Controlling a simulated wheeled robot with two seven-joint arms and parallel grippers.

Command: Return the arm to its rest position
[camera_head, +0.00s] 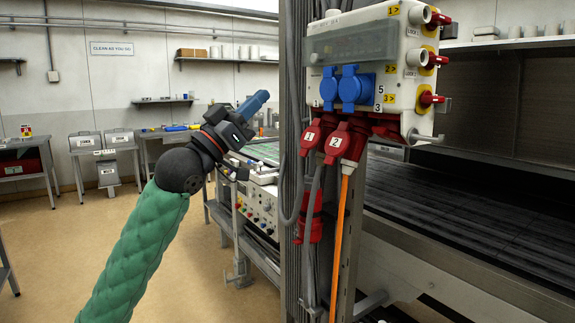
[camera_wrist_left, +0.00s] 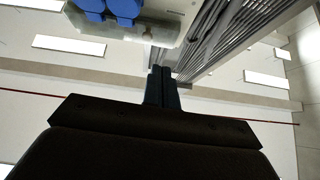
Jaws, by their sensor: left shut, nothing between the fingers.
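My left arm, in a green quilted sleeve, comes up from the lower left of the head view. My left gripper (camera_head: 262,97) is shut and empty, its blue fingers pointing up and to the right. It is in the air just left of the grey post and apart from the socket box. In the left wrist view the closed fingers (camera_wrist_left: 161,74) point toward the ceiling and the box's underside, with nothing between them. My right gripper is in neither view.
The white socket box (camera_head: 394,105) with blue sockets and red plugs hangs on the grey post (camera_head: 296,40). Cables, including an orange one (camera_head: 341,245), hang below. A machine with a dark bed (camera_head: 470,215) stands right. A panel with knobs (camera_head: 262,208) stands behind. Floor at left is clear.

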